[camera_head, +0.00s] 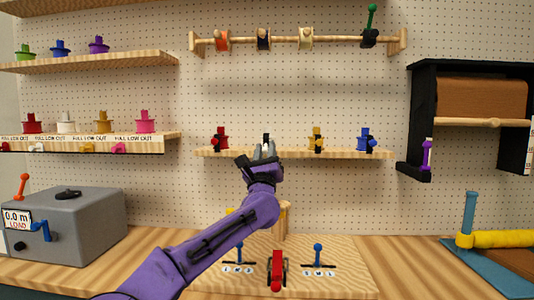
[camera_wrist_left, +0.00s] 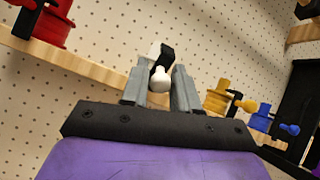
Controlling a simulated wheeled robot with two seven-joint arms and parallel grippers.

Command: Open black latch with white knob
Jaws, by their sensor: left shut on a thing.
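The black latch (camera_wrist_left: 168,52) with the white knob (camera_wrist_left: 160,78) shows in the left wrist view, in front of a white spool on the middle shelf. In the head view the latch's black top (camera_head: 266,136) shows just above my left gripper (camera_head: 265,149), which hides most of the rest. My left gripper also shows in the left wrist view (camera_wrist_left: 160,87), its two grey fingers on either side of the white knob, shut on it. My right gripper is in neither view.
On the same shelf (camera_head: 290,153) stand a red spool (camera_head: 221,139) to the left, and a yellow spool (camera_head: 317,139) and a blue spool (camera_head: 364,139) to the right, each with a latch. A pegboard wall is behind.

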